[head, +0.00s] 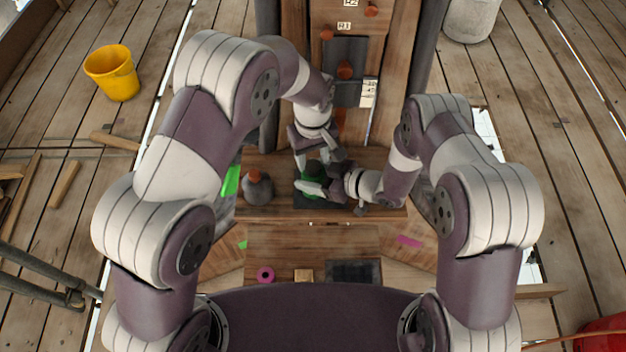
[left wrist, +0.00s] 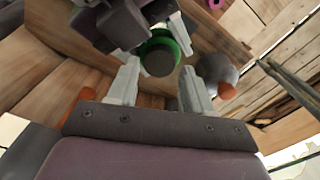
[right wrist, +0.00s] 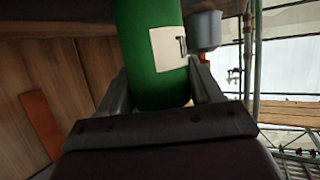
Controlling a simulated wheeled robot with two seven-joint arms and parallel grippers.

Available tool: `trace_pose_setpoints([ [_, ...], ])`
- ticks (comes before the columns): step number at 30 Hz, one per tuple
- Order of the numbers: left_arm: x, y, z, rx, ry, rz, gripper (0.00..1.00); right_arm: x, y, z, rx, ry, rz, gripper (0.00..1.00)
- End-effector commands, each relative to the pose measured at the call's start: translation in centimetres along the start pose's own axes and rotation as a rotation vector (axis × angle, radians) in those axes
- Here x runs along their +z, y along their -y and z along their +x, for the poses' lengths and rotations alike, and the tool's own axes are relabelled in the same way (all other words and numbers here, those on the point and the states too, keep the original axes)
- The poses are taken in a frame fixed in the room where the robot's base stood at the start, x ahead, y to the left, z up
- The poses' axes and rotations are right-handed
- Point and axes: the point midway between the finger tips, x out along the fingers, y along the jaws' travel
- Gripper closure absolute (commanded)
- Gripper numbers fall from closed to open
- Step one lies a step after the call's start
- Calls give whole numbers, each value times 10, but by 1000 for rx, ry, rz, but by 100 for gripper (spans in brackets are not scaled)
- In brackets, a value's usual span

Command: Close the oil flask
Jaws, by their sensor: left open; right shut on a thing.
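The green oil flask (right wrist: 150,45) with a white label fills the space between the fingers of my right gripper (right wrist: 158,82), which is shut on it. In the head view the green flask (head: 316,178) is mostly hidden by both grippers at the bench. In the left wrist view its green rim (left wrist: 182,32) surrounds a dark grey round top (left wrist: 159,58). I cannot tell whether this is a seated cap or the neck. My left gripper (left wrist: 160,72) is open, its fingers on either side of the grey top in that view.
A grey rounded pot (head: 257,191) with an orange top stands left of the grippers. A dark mat (head: 310,203) lies under them. An upright wooden panel with orange knobs (head: 345,70) rises behind. A pink ring (head: 265,275) and dark tray (head: 354,273) are nearer me.

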Motion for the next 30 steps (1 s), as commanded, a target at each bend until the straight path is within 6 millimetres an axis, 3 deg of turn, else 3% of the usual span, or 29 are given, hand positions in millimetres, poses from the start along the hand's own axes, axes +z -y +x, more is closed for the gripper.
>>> trace_pose_setpoints([
  [6,0,0,22,-1,1,0,50,0,0,0,0,0,0,100],
  [16,0,0,25,0,0,0,50,0,0,0,0,0,0,100],
  [20,0,0,25,0,0,0,92,0,0,0,0,0,0,100],
  [21,0,0,25,0,0,0,97,0,0,0,0,0,0,100],
  [27,0,0,25,-1,0,166,97,0,0,0,0,0,0,100],
  [30,0,0,25,-1,0,162,97,0,0,0,1,0,0,100],
])
